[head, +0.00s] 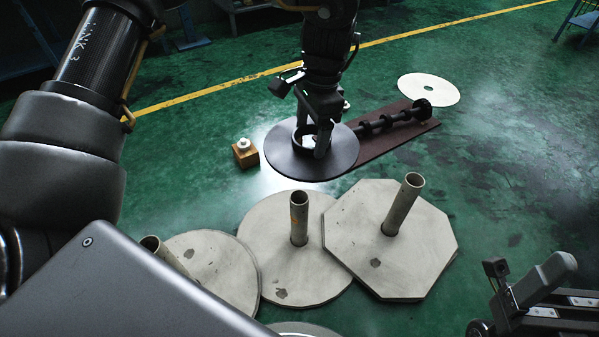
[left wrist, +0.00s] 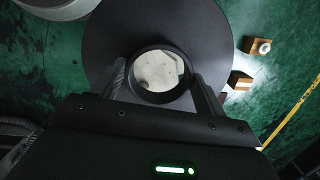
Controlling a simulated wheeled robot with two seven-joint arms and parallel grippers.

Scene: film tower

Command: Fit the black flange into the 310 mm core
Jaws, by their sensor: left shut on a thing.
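The black flange (head: 290,160) is a wide flat disc with a raised ring collar. My left gripper (head: 313,140) is shut on this collar, one finger at each side. The left wrist view shows the flange (left wrist: 110,45) and the gripper (left wrist: 161,85) close up, with something whitish visible through the collar's hole. Grey tubes stand upright on pale plates: a left tube (head: 152,244), a middle tube (head: 299,220) and a right tube (head: 403,204). I cannot tell which is the 310 mm core. The flange is behind them, apart from all three. My right gripper (head: 535,292) shows partly at lower right; its jaws are unclear.
A brown board (head: 415,130) with a black shaft (head: 395,119) lies behind the flange. A white disc (head: 428,90) lies farther back. A wooden block (head: 245,156) with a white knob stands left of the flange. The plates overlap or nearly touch. Green floor is clear at right.

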